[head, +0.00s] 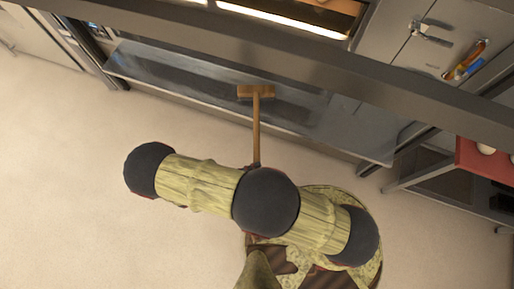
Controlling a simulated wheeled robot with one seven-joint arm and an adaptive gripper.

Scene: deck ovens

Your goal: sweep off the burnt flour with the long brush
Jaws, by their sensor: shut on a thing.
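The long brush has a wide wooden head (256,91) and a straight wooden handle (256,130). Its head is over the long grey metal deck (180,78), near the middle. I cannot tell whether the bristles touch the deck. The handle runs down the picture to my gripper (252,166), which is shut on it. Only a small dark part of my gripper shows; a round joint of my arm hides the rest. Darker smudges (300,112) show on the deck to the right of the head; I cannot tell burnt flour from shadow.
A grey beam (210,52) crosses above the deck, with a lit oven opening (285,17) behind it. Metal tongs (431,33) and an orange-and-blue tool (466,61) lie at upper right. A red tray (487,158) stands at right. The floor (60,190) at left is clear.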

